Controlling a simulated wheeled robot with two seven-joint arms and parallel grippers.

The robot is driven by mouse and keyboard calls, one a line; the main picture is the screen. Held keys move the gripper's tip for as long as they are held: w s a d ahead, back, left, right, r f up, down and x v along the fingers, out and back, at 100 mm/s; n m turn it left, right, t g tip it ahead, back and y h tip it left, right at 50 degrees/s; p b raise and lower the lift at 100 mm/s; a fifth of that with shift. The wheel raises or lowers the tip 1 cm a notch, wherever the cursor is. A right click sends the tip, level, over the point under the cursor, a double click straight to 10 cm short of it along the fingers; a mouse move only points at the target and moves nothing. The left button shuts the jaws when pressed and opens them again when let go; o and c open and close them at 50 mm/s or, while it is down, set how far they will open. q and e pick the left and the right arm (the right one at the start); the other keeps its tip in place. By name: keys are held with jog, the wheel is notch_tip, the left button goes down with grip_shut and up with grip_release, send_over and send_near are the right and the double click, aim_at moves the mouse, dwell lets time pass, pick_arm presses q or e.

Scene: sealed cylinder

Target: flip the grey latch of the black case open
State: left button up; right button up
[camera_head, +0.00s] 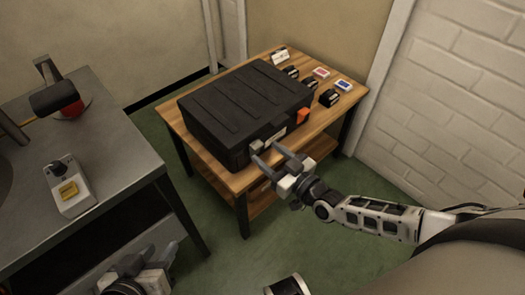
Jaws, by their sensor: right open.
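The black case (240,100) lies closed on a small wooden table, its front side facing my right arm. The grey latch (257,146) is on the left part of the case's front side. An orange latch (303,117) is on the right part of that side. My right gripper (267,153) is open, with its fingers pointing at the front side close to the grey latch. I cannot tell whether a finger touches it. My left gripper (148,254) is low at the bottom left, away from the case, with its fingers apart and empty.
The wooden table (335,108) also holds several small black items and red and blue cards at the back right. A grey bench (110,150) on the left bears a grey box with a yellow label (70,190). A white brick wall (450,100) stands at right.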

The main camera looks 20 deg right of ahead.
aim_at(260, 147)
jog(key=shift+x, duration=1.2)
jog(key=shift+w+a, duration=0.15)
jog(key=shift+w, duration=0.2)
pick_arm(q)
jog(key=shift+w+d+r, duration=0.1)
jog(key=shift+d+r, duration=0.1)
jog(key=shift+r, duration=0.15)
